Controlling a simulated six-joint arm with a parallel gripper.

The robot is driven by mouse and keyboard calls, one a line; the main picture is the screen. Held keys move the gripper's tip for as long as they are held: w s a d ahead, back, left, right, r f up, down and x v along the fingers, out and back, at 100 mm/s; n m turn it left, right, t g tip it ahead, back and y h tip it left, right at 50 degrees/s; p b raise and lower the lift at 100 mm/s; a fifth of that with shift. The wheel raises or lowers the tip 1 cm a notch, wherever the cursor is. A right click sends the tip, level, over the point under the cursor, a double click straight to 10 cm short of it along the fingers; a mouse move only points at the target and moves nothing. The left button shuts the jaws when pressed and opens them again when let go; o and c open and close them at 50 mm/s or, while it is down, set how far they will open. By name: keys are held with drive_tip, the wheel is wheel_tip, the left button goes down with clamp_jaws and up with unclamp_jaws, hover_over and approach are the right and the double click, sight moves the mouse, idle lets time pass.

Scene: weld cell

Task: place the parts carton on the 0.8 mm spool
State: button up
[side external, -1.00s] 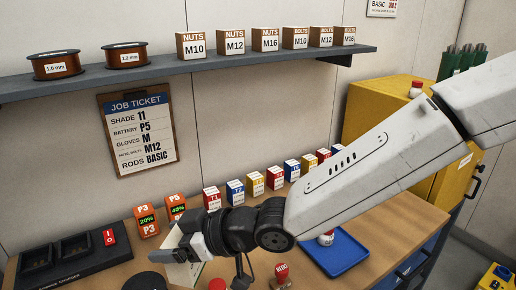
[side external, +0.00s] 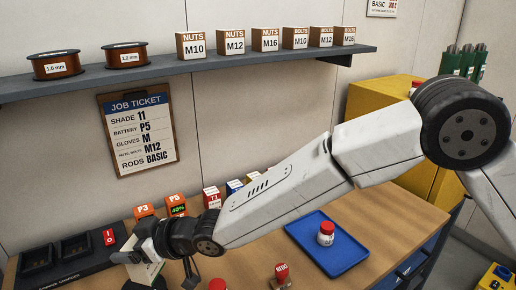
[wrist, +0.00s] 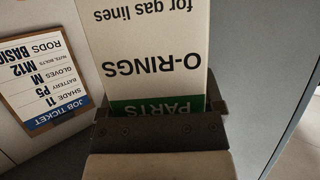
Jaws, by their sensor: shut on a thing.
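The parts carton is white with a green PARTS band and O-RINGS lettering. It fills the middle of the wrist view (wrist: 150,38), held between the jaws of my gripper (wrist: 160,112). In the side view my gripper (side external: 130,257) is at the lower left, in front of the charger, and the white carton (side external: 150,272) shows partly below it. No spool marked 0.8 mm is readable; the two labelled spools on the shelf read 1.0 mm (side external: 56,66) and 1.2 mm (side external: 127,55). A dark round thing (side external: 138,286) is cut off at the bottom edge below the carton; I cannot tell what it is.
A black charger (side external: 62,258) with a red switch stands left of my gripper. Orange batteries (side external: 175,204) and several small boxes (side external: 212,196) stand behind the arm. A blue tray (side external: 322,258) holds a red-capped jar (side external: 326,234). A red-topped stamp (side external: 281,273) stands in front.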

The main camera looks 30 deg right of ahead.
drive_tip(key=shift+w+a+f, duration=0.35)
drive_tip(key=shift+w+f, duration=0.1)
drive_tip(key=shift+f, duration=0.2)
drive_tip(key=shift+w+a+f, duration=0.3)
drive_tip(key=shift+w+f, duration=0.2)
drive_tip(key=shift+f, duration=0.15)
drive_tip(key=shift+w+a+f, duration=0.35)
drive_tip(key=shift+w+f, duration=0.1)
drive_tip(key=shift+f, duration=0.2)
drive_tip(key=shift+w+a+f, duration=0.1)
drive_tip(key=shift+f, duration=0.85)
drive_tip(key=shift+w+a+f, duration=0.1)
drive_tip(key=shift+f, duration=0.8)
drive_tip(key=shift+f, duration=0.1)
drive_tip(key=o, duration=1.1)
